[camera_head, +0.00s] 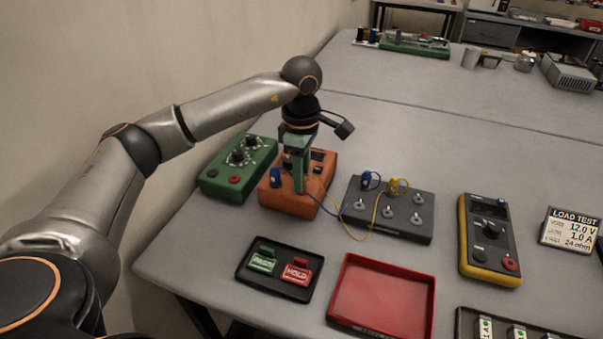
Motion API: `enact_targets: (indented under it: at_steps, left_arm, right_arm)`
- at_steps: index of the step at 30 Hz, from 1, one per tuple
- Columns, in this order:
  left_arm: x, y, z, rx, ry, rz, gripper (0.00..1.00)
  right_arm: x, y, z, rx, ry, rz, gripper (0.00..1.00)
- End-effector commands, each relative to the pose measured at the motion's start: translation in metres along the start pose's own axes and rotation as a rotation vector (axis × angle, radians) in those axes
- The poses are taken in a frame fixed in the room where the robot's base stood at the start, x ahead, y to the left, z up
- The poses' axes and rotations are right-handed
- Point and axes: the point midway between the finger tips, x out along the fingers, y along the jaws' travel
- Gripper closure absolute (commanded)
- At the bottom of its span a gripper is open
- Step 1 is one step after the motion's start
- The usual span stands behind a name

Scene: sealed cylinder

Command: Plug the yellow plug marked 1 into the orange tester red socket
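The orange tester (323,172) stands on the table left of centre. A blue plug (275,177) is at its front left. My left gripper (299,188) points down over the tester and covers part of its top, including any red socket there. A yellow cable (344,221) runs from beside the gripper's fingers to a yellow plug (393,186) on the dark terminal box (402,233). The cable's end at the fingers is hidden, so I cannot tell whether they hold a plug. No plug marking is readable. My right gripper is not in view.
A green control box (215,182) stands close left of the tester. A black tray (245,272) with green and red tags and a red tray (346,300) lie in front. A yellow multimeter (489,272) and a load test sign (569,229) are at right.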

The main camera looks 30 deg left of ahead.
Motion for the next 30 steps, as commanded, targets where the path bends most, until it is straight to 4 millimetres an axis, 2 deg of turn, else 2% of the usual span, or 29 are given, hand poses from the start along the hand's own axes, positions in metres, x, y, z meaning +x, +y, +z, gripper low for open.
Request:
enact_targets:
  at_steps: [1,7,17,20,23,30]
  left_arm:
    - [0.0,0.0,0.0,0.0,0.0,0.0,0.62]
    - [0.0,0.0,0.0,0.0,0.0,0.0,0.39]
    - [-0.004,0.0,0.0,0.0,0.0,0.001,0.38]
    - [-0.015,0.001,0.0,0.0,-0.001,0.004,0.38]
    - [-0.034,0.001,0.0,0.0,-0.002,0.005,0.38]
    - [-0.09,0.001,0.0,0.0,-0.001,0.004,0.38]
  right_arm:
    - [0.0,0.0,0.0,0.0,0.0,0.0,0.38]
    - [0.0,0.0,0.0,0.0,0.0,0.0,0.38]
    - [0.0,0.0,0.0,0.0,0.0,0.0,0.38]
    - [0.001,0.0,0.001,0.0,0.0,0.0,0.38]
    - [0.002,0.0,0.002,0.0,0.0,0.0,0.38]
    - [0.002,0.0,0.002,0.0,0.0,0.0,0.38]
